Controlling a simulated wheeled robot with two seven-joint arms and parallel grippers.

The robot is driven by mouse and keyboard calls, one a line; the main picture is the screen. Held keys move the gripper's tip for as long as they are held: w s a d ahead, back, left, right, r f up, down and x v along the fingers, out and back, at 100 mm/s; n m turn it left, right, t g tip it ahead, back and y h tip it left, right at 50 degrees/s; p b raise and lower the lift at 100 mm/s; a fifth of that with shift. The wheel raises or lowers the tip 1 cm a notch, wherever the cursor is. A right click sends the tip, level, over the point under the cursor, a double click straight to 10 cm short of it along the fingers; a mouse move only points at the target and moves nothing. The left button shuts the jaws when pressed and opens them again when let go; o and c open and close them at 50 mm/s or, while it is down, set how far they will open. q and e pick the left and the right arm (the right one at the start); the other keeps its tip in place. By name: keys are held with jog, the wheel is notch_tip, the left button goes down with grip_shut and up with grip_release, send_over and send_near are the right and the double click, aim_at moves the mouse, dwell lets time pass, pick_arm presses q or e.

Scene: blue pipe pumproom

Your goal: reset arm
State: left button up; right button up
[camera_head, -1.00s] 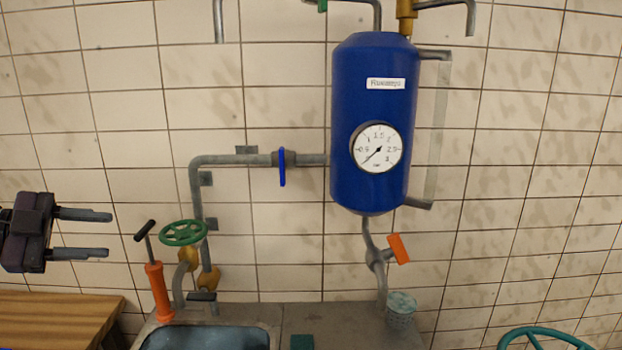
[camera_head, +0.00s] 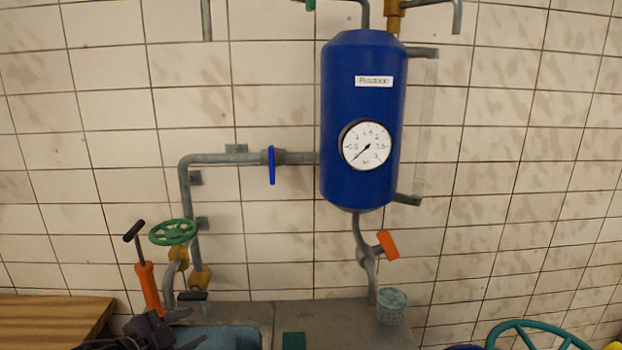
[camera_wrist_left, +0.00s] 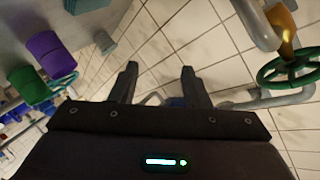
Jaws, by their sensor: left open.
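My right gripper is in neither view.
An orange hand pump (camera_head: 150,288) stands just behind the left gripper, beside a green handwheel (camera_head: 173,232). A blue tank (camera_head: 361,85) hangs above.

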pick_arm(q)
jog(key=s+d+f+n+g+y, duration=0.2)
jog(key=s+f+n+g+y, duration=0.3)
jog(key=s, duration=0.7)
jog(key=s+d+f+n+g+y, duration=0.2)
jog(key=s+f+n+g, duration=0.2)
jog(key=s+f+n, duration=0.6)
jog(key=s+f+m+g+b, duration=0.1)
jog(key=s+f+b, duration=0.15)
jog(key=f, duration=1.35)
jog(key=s+f+m+b, duration=0.1)
jog(key=f+m+b, duration=0.15)
jog(key=f, duration=1.35)
jog(key=s+a+f+b, duration=0.1)
jog(key=s+f+b, duration=0.1)
jog(key=s+f, duration=0.8)
jog(key=s+a+f+g+b, duration=0.1)
jog(key=s+a+f+b, duration=0.1)
jog(key=s+f, duration=0.8)
notch_tip(320, 180, down, 4)
jog(key=shift+s+f+b, duration=0.1)
jog(key=shift+s+b, duration=0.1)
jog(key=shift+b, duration=0.3)
